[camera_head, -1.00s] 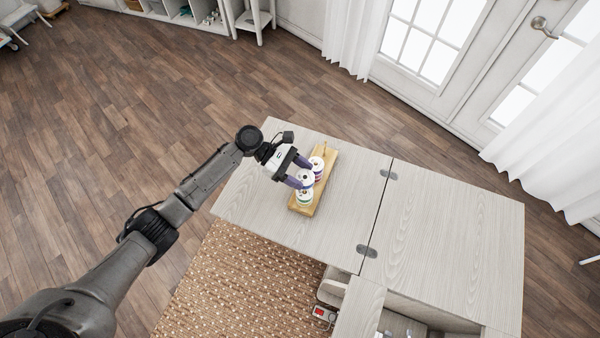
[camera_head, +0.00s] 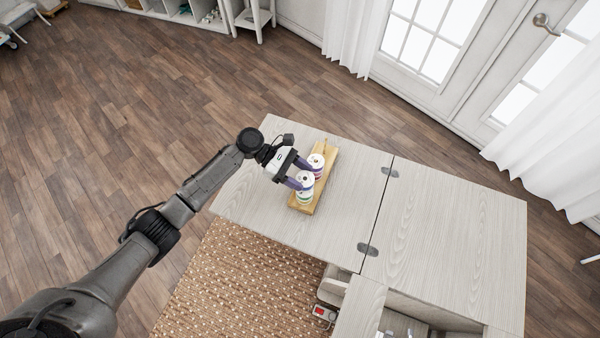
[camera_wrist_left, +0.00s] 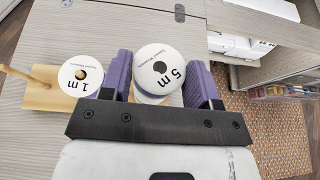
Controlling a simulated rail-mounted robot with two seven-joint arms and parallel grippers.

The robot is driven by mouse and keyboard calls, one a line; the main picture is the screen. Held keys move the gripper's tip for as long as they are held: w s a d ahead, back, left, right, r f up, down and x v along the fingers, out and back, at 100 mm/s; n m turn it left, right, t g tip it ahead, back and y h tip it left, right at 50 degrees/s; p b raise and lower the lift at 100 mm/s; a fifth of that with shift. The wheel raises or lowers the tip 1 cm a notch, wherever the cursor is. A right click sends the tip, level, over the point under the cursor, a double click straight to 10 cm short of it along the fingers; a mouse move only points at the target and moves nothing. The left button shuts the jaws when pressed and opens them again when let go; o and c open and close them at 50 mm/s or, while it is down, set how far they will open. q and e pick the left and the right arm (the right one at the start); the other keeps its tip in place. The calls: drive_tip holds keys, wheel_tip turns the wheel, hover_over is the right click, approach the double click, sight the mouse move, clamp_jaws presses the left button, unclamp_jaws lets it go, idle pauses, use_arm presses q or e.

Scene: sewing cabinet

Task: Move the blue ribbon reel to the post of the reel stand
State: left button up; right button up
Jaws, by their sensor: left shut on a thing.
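My left gripper (camera_wrist_left: 163,88) is shut around a ribbon reel (camera_wrist_left: 158,70) with a white top marked "5 m". In the head view the left gripper (camera_head: 299,174) holds this reel (camera_head: 306,178) at the near part of the wooden reel stand (camera_head: 331,160). A green-edged reel (camera_head: 304,196) shows just below it. A reel marked "1 m" (camera_wrist_left: 72,70) sits beside the gripper on the stand, and a bare wooden post (camera_wrist_left: 28,77) sticks out beyond it. My right gripper is not in view.
The stand rests on a pale wood tabletop (camera_head: 255,190). A hinged second panel (camera_head: 445,230) lies to the right and is clear. Open cabinet space lies in front, with a woven rug (camera_head: 240,285) on the floor below.

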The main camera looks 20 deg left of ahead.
use_arm(q)
drive_tip(key=shift+f, duration=0.25)
idle(0.3)
drive_tip(key=shift+f, duration=0.7)
drive_tip(key=shift+f+b, duration=0.3)
drive_tip(key=shift+f, duration=0.25)
drive_tip(key=o, duration=1)
drive_tip(key=shift+a+r, duration=0.1)
drive_tip(key=shift+a, duration=0.15)
drive_tip(key=v, duration=1.3)
drive_tip(key=shift+a+p, duration=0.15)
drive_tip(key=shift+p, duration=0.15)
